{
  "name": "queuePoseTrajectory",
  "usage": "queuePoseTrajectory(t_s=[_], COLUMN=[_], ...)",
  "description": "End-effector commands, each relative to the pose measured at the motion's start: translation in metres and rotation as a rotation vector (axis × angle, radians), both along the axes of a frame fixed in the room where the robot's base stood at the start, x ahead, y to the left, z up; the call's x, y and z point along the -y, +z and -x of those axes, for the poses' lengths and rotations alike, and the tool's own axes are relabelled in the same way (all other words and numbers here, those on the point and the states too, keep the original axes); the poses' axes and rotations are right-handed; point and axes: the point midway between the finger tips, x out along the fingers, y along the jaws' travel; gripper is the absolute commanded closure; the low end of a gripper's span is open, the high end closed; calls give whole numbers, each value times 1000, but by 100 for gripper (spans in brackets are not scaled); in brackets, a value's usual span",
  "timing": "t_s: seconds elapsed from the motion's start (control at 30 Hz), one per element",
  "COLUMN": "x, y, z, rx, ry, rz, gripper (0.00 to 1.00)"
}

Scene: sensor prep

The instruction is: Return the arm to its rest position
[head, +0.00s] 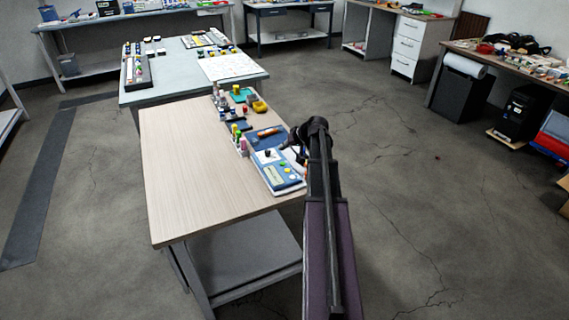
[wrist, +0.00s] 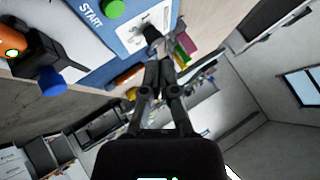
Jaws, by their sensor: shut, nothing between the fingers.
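My arm (head: 320,185) reaches up from the bottom of the head view, over the right edge of the near wooden table (head: 195,190). Its wrist end bends left above a blue and white board (head: 275,178). My gripper is hard to make out there. In the wrist view my gripper (wrist: 159,70) is shut, its black fingers together and empty. The board also shows beyond the fingers, with a START label (wrist: 90,14) and a green button (wrist: 113,8). Whether the fingertips touch anything is unclear.
Small colored parts (head: 240,120) stand along the table's right side, close to my wrist. Its left part is bare. A grey table (head: 160,90) with trays adjoins behind. Open cracked floor (head: 410,190) lies to the right, before a bench with a black bin (head: 460,92).

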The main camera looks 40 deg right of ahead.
Motion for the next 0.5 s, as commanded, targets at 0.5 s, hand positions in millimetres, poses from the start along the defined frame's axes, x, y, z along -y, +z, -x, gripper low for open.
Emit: queuePoseTrajectory(t_s=[0.5], x=[-7], y=[1], z=[0], rx=[-7], ry=[7], rz=[0], gripper=[100])
